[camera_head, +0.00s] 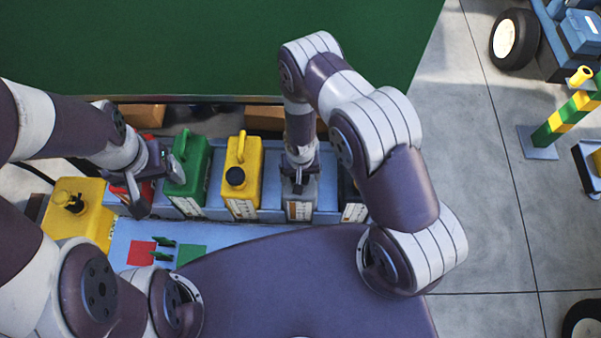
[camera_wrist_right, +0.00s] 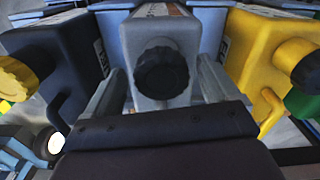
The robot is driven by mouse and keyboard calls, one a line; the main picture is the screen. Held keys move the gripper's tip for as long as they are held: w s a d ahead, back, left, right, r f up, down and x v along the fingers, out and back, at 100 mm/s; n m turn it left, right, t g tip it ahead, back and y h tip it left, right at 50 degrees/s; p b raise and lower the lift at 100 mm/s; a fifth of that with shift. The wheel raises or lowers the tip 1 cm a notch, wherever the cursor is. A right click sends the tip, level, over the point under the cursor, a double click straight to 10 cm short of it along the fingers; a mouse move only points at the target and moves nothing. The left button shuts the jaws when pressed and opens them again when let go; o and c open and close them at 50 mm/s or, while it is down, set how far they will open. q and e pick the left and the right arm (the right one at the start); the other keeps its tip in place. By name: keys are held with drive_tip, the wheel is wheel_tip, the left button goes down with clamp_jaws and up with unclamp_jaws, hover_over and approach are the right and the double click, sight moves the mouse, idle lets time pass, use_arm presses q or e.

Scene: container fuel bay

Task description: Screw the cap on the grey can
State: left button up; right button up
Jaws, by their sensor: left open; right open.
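The grey can (camera_head: 300,210) stands in the row of cans, mostly under my right arm in the head view. In the right wrist view the grey can (camera_wrist_right: 160,28) is straight ahead, with a black cap (camera_wrist_right: 162,73) at its near end. My right gripper (camera_wrist_right: 160,88) is open, with one finger on each side of the cap. Whether the fingers touch it, and whether the cap is seated, I cannot tell. My left gripper (camera_head: 155,184) is open over the red can (camera_head: 147,194), apart from the grey can.
A green can (camera_head: 190,170) and a yellow can (camera_head: 243,185) with a black cap stand left of the grey can. A dark can (camera_wrist_right: 60,55) with a yellow cap is on its other side. Another yellow can (camera_head: 90,205) stands at far left. Red and green squares (camera_head: 142,252) lie in front.

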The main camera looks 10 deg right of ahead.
drive_tip(key=c, duration=1.2)
drive_tip(key=shift+f+m+b, duration=0.2)
drive_tip(key=shift+m+b, duration=0.15)
drive_tip(key=shift+m, duration=0.25)
drive_tip(key=shift+c, duration=0.2)
drive_tip(key=m+b, duration=0.2)
drive_tip(key=m, duration=0.2)
drive_tip(key=shift+f, duration=0.15)
drive_tip(key=m, duration=0.2)
drive_tip(key=shift+m+b, duration=0.3)
drive_tip(key=shift+m, duration=0.1)
drive_tip(key=o, duration=0.9)
drive_tip(key=shift+r+m, duration=0.25)
drive_tip(key=shift+m, duration=0.55)
drive_tip(key=shift+o, duration=0.8)
drive_tip(key=shift+r, duration=0.1)
wheel_tip(320, 180, up, 8)
drive_tip(key=p, duration=0.6)
drive_tip(key=shift+p, duration=0.35)
